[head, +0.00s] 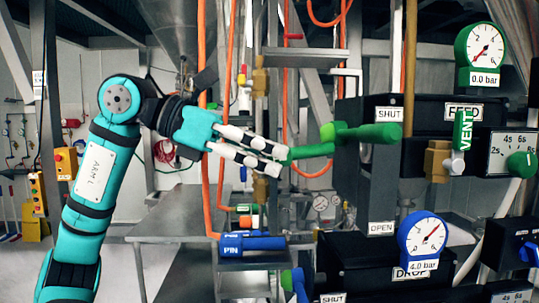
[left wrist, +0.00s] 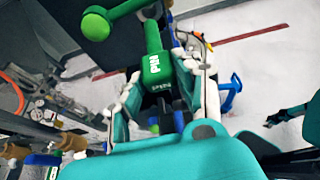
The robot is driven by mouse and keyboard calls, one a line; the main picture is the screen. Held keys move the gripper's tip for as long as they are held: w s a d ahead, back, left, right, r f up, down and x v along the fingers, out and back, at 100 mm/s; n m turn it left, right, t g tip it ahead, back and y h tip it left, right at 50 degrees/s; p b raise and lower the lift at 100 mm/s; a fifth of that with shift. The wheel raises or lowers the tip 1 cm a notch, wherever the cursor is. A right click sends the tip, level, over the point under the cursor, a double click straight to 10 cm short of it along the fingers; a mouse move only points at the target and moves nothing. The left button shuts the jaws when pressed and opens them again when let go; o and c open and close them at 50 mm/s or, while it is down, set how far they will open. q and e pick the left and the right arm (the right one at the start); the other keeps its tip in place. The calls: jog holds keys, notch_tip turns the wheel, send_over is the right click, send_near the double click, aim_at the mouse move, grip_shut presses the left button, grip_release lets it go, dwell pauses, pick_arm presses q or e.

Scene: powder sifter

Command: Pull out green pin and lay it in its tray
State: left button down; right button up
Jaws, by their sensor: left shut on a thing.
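My left gripper (head: 284,160) is shut on the green pin (head: 312,151), its white fingers on either side of the pin's near end. The pin's far end reaches toward the dark FEED box (head: 352,160), just under the green lever (head: 365,132). I cannot tell whether its tip is still in the box. In the left wrist view the pin (left wrist: 153,38), marked PIN, runs up from between the fingers (left wrist: 162,98). The lever's round knob (left wrist: 97,23) is beside it. I cannot make out a green pin tray for certain. My right gripper is not clearly seen.
A blue gauge (head: 421,239) and the DROP box (head: 375,262) are lower right; a green gauge (head: 480,46) is upper right. A grey bench (head: 170,235) is lower left.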

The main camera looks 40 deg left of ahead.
pick_arm(q)
jog(key=shift+s+a, duration=0.1)
dwell(0.3)
jog(key=s+a+b, duration=0.1)
jog(key=s+a, duration=0.2)
jog(key=s, duration=0.1)
jog(key=shift+s+a+b, duration=0.25)
jog(key=shift+a+b, duration=0.1)
jog(key=shift+a, duration=0.05)
dwell(0.4)
